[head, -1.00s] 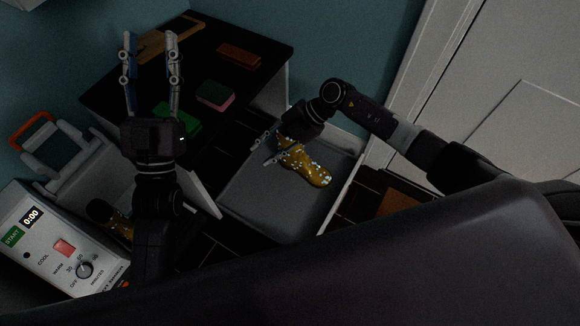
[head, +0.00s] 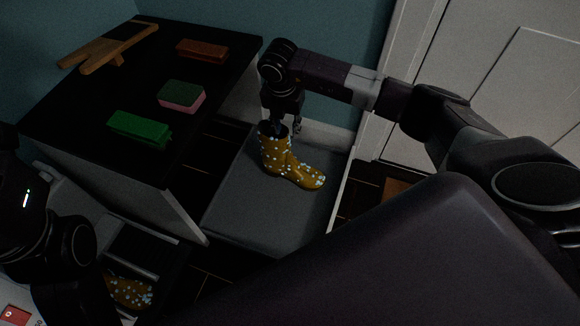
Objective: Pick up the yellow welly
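A yellow welly with pale spots (head: 279,157) stands upright on a grey tray-like surface (head: 240,215), its toe pointing lower right. My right gripper (head: 287,128) points down at the top of its shaft. One finger appears to be inside the opening and the other shows just right of the rim. Whether the fingers press on the rim is hard to see. Another yellow spotted welly (head: 128,291) lies low at the left, partly hidden. My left gripper's body (head: 25,205) is at the left edge; its fingers do not show clearly.
A black-topped table (head: 140,85) at the left holds a green brush (head: 140,130), a green and pink sponge (head: 182,97), a brown block (head: 202,50) and a wooden piece (head: 105,48). A white door (head: 480,80) is at the right.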

